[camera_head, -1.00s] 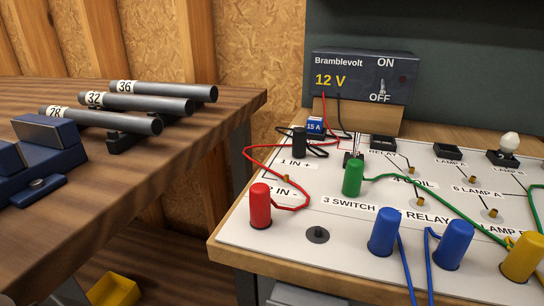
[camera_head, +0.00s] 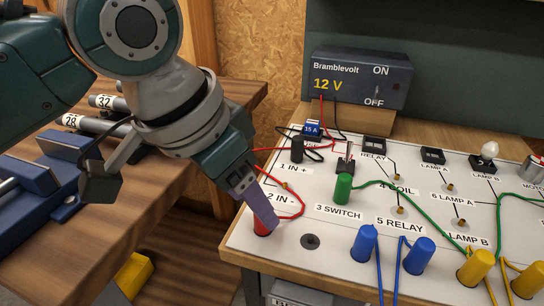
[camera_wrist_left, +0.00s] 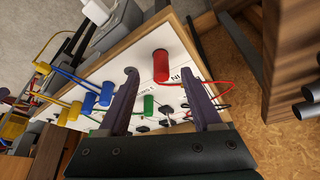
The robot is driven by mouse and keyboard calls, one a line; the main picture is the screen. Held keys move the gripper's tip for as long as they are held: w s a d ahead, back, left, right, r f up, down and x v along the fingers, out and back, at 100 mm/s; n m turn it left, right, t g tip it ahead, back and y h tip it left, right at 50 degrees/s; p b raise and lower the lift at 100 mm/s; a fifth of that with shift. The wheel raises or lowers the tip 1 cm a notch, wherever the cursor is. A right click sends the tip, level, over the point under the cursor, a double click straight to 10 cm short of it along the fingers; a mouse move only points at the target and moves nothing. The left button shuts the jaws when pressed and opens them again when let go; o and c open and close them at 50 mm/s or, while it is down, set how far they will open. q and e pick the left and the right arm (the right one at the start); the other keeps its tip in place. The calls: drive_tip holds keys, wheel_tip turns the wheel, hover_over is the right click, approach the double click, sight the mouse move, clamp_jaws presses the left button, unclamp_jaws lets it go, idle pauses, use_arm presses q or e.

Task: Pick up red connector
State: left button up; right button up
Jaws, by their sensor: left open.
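The red connector (camera_head: 261,229) stands upright on the white panel (camera_head: 283,258) by its front left corner, its red wire trailing back from it. My left gripper (camera_head: 266,220) reaches down to it, and a purple finger hides much of it. In the left wrist view the gripper (camera_wrist_left: 155,62) is open, and the red connector (camera_wrist_left: 168,67) shows beyond and between the spread fingers. I cannot tell whether a finger touches it. My right gripper is not in view.
A green connector (camera_head: 343,188) and a black connector (camera_head: 297,149) stand behind. Blue connectors (camera_head: 364,243) and yellow ones stand to the right. The Bramblevolt power box (camera_head: 360,78) is at the back. A wooden bench with labelled bars (camera_head: 95,123) is at left.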

sight(260, 230)
use_arm(q)
drive_tip(key=x, duration=0.2)
drive_tip(key=b+x, duration=0.1)
drive_tip(key=x, duration=0.2)
drive_tip(key=shift+w+d+r, duration=0.15)
drive_tip(key=shift+w, duration=0.05)
clamp_jaws()
idle(0.4)
